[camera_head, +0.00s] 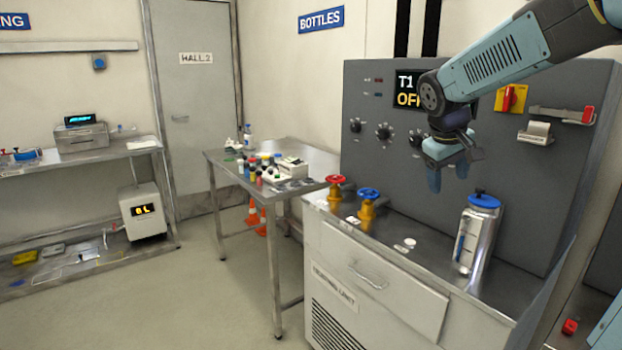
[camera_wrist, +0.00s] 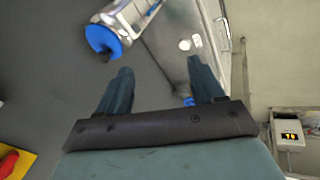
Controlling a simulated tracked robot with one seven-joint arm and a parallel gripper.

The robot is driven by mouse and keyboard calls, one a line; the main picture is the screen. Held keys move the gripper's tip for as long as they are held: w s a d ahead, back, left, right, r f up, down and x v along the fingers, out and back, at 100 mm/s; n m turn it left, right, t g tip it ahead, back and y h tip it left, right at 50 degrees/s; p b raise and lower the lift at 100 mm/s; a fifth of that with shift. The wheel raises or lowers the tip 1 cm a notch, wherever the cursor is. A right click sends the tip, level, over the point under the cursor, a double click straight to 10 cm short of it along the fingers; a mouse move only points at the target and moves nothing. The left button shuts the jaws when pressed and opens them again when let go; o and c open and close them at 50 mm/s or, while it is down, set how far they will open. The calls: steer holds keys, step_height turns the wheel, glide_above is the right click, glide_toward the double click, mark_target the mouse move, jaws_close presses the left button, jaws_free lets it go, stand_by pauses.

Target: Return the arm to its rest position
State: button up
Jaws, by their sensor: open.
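My gripper (camera_head: 449,175) hangs from my raised teal-grey arm in front of the grey control panel (camera_head: 365,95), above the steel counter. In the wrist view its two fingers (camera_wrist: 154,90) are apart with nothing between them. A silver canister with a blue lid (camera_head: 478,235) stands on the counter to the right of and below the gripper. It also shows at the top of the wrist view (camera_wrist: 125,25), clear of the fingers. My arm hides part of the panel and of its T1 display (camera_head: 406,92).
A red valve (camera_head: 335,183) and a blue valve (camera_head: 368,197) stand on the steel counter (camera_head: 420,265). The panel carries knobs, a yellow-backed red switch (camera_head: 510,98) and a red-ended lever (camera_head: 562,114). A side table (camera_head: 226,172) holds bottles. The floor (camera_head: 215,300) in front is clear.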

steer(key=s+a+f+m+t+y, duration=0.1)
steer(key=s+a, duration=0.2)
steer(key=s, duration=0.8)
steer(key=s+a+f+m+t+y, duration=0.1)
steer(key=s+a+m+y, duration=0.1)
steer(key=s, duration=0.8)
steer(key=shift+s+a+f+m, duration=0.3)
steer(key=shift+s+a, duration=0.05)
steer(key=shift+a, duration=0.5)
steer(key=shift+c, duration=0.5)
